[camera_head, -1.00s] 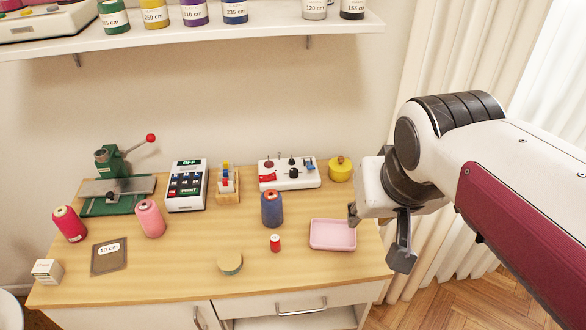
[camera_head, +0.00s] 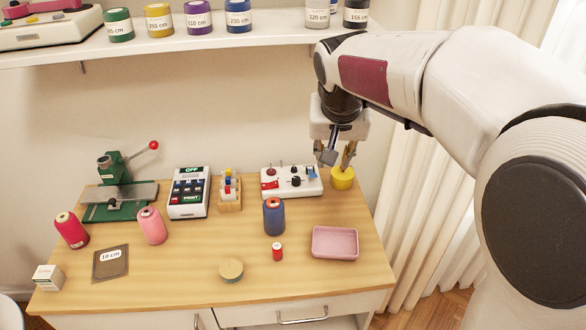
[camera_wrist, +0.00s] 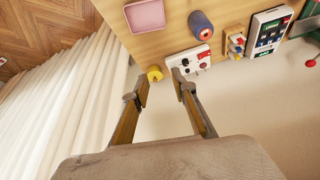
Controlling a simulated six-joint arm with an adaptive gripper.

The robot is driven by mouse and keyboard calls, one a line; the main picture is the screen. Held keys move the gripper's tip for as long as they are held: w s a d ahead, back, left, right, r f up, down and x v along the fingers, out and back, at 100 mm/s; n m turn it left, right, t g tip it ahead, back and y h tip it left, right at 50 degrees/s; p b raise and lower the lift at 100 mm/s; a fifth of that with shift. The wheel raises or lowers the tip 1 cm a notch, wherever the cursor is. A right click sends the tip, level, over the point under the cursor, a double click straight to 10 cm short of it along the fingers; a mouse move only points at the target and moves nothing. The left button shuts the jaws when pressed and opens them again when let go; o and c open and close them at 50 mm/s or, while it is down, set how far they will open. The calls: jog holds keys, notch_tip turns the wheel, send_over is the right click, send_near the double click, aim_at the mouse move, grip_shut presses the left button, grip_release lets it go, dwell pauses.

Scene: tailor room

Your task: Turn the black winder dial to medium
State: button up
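The white winder box (camera_head: 291,181) stands at the back right of the table. Its black dial (camera_head: 296,182) is a small knob on the front; its setting is too small to read. The box also shows in the wrist view (camera_wrist: 189,62), beyond my fingers.
A blue spool (camera_head: 273,217) stands in front of the box. A pink tray (camera_head: 335,243) lies at the right front. The shelf (camera_head: 200,40) runs above at the back.

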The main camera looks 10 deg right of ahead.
jog(key=w+a+f, duration=0.3)
jog(key=w+f, duration=0.5)
jog(key=w, duration=0.4)
jog(key=m+h, duration=0.1)
jog(key=m, duration=0.1)
send_near(296, 178)
jog(key=shift+w+f, duration=0.25)
jog(key=shift+w, duration=0.05)
jog(key=shift+d, duration=0.1)
jog(key=shift+x, duration=3.85)
jog(key=shift+s+f, duration=0.1)
jog(key=shift+s, duration=0.05)
grip_shut()
